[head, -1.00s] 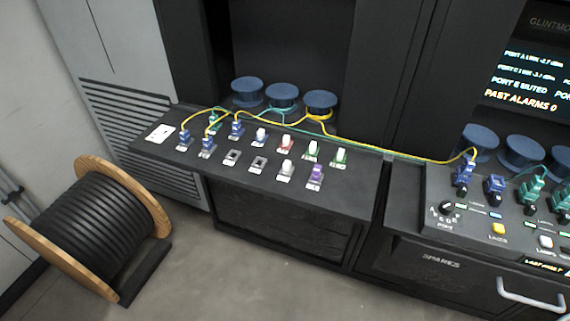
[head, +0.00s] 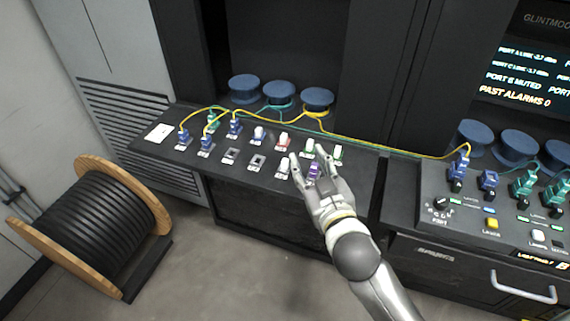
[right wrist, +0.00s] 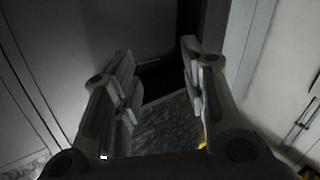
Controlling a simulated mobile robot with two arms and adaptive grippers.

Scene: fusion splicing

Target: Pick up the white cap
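Another whitish cap (head: 259,133) with a blue tint stands in the back row; I cannot tell which one the task names.
Red-and-white (head: 282,139) and green-and-white (head: 308,147) caps stand close by. Two empty square holders (head: 257,161) are to the left. Yellow and teal cables (head: 365,145) run behind the rows from blue spools (head: 278,92). A control console (head: 465,210) stands right.

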